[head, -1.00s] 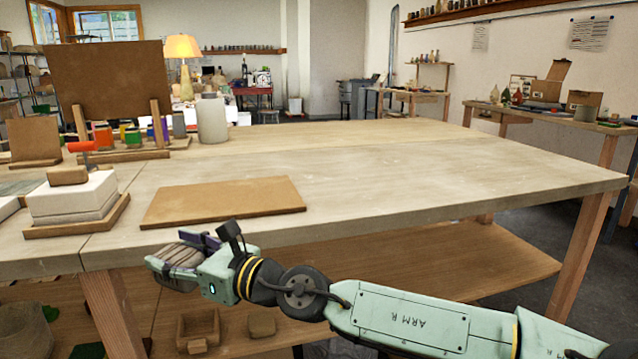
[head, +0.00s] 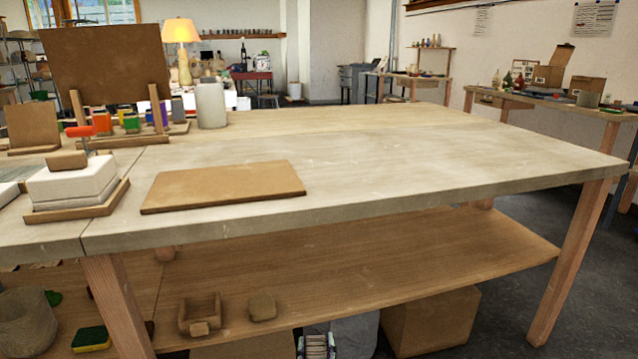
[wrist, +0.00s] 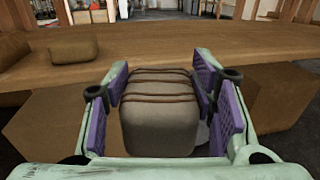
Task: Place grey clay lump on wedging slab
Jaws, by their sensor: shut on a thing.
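In the wrist view my gripper (wrist: 162,78) is shut on the grey clay lump (wrist: 160,122), a rounded grey-brown block with dark bands across its top. The lump sits between the purple finger pads. Beyond it is the lower wooden shelf. My gripper and the lump are out of the head view. A flat brown board (head: 225,187), which looks like the wedging slab, lies bare on the tabletop left of centre in the head view.
A white block (head: 72,184) stands on a wooden tray left of the board, with a small brown piece on top. The tabletop (head: 420,150) right of the board is clear. The lower shelf (head: 400,245) holds a small open box (head: 190,318) and a block (head: 262,306).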

